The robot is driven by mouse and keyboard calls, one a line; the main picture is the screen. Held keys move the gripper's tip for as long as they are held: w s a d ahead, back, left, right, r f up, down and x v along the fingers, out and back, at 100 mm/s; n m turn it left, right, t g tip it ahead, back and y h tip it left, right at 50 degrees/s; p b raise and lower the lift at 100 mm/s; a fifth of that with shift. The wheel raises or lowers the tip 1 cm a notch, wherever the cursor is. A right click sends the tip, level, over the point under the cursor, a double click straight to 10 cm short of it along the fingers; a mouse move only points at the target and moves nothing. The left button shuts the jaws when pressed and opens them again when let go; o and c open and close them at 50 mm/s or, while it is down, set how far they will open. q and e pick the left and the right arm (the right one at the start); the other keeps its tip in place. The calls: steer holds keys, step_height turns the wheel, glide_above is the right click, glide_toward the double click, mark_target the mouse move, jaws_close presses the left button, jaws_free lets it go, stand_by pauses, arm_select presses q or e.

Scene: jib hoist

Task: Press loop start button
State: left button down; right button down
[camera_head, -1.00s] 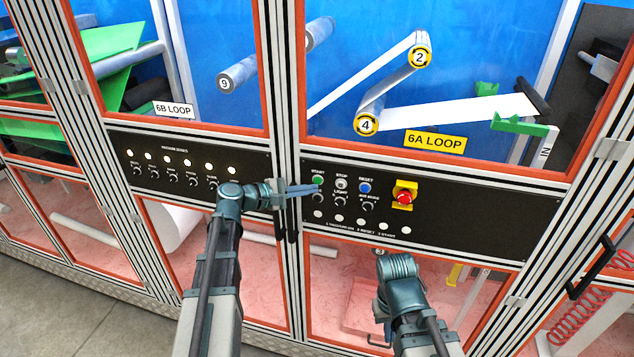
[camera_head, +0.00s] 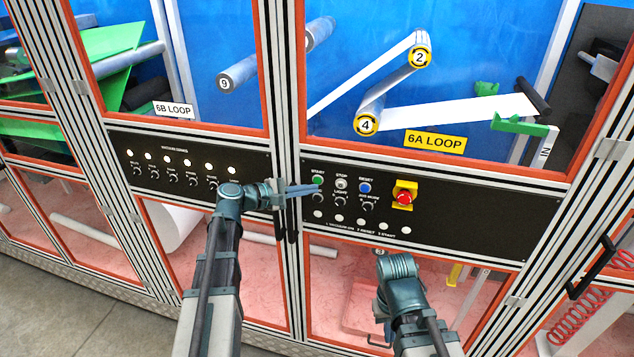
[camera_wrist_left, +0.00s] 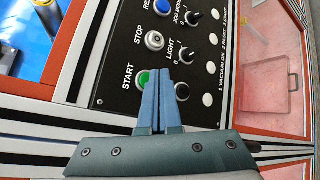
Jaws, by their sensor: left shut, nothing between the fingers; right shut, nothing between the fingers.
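The green START button (camera_head: 318,179) is at the upper left of the black 6A LOOP panel (camera_head: 460,222). My left gripper (camera_head: 315,188) comes in from the left, shut and empty, with its blue fingertips just below the button in the head view. In the left wrist view the green button (camera_wrist_left: 143,77) is just left of the shut fingertips (camera_wrist_left: 158,71). The fingers partly cover its right side. I cannot tell whether they touch the button or panel. My right arm is low in front of the panel; its fingers are not visible.
Beside START are the white STOP button (camera_head: 341,184), the blue RESET button (camera_head: 364,187) and the red emergency stop (camera_head: 404,197) on yellow. Knobs and white lamps sit below. A vertical metal frame post (camera_head: 284,120) with dark handles stands left of the panel.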

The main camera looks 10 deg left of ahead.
arm_select(q)
steer(key=shift+w, duration=0.2)
stand_by(0.6)
steer(key=shift+w, duration=0.25)
steer(key=shift+w, duration=0.45)
stand_by(1.0)
steer(key=shift+s, duration=0.85)
steer(key=shift+s, duration=0.1)
steer(key=s, duration=0.4)
steer(key=shift+s+a, duration=0.1)
steer(key=shift+s, duration=0.3)
stand_by(0.3)
